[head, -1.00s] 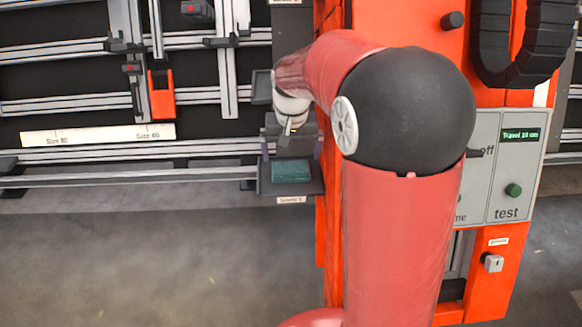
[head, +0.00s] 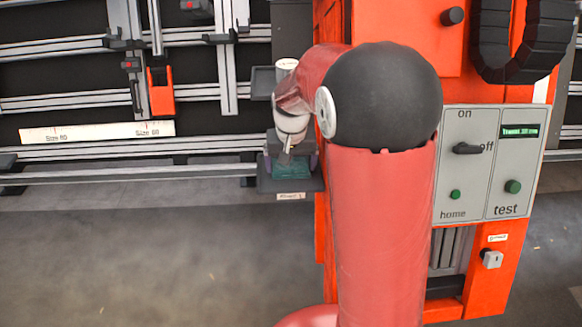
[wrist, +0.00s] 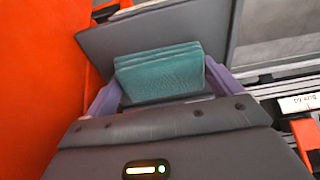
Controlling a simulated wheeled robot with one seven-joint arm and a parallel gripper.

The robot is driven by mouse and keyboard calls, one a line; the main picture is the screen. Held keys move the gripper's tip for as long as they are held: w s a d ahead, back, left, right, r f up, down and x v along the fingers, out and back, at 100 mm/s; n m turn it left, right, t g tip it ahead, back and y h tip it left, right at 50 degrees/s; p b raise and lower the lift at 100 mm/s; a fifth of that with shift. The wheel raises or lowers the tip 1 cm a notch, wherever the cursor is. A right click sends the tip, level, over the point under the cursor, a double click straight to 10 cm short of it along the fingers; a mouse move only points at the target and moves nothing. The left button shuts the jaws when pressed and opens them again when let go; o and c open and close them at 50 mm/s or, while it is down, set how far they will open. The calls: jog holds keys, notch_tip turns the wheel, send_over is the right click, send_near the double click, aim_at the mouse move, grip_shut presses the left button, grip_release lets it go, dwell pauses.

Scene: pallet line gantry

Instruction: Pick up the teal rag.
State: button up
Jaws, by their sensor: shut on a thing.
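The teal rag (wrist: 160,75) is a folded, layered block in the wrist view, on a dark grey shelf (wrist: 215,35). In the head view the rag (head: 292,171) is partly hidden by my wrist. My gripper (wrist: 160,92) has purple fingers on the left and right sides of the rag, shut on it. In the head view my gripper (head: 291,165) is over the shelf and mostly hidden by my own wrist. The rag looks still at shelf level; I cannot tell whether it is clear of the surface.
An orange gantry column (head: 328,240) stands right beside the shelf. A control panel (head: 490,165) with a knob and green buttons is to the right. Grey rails (head: 120,150) with an orange clamp (head: 160,92) lie to the left. The floor below is open.

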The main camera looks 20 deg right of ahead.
notch_tip(320, 180, up, 28)
jog(key=p, duration=0.1)
jog(key=shift+p, duration=0.35)
jog(key=shift+o, duration=1.1)
jog(key=shift+c, duration=0.7)
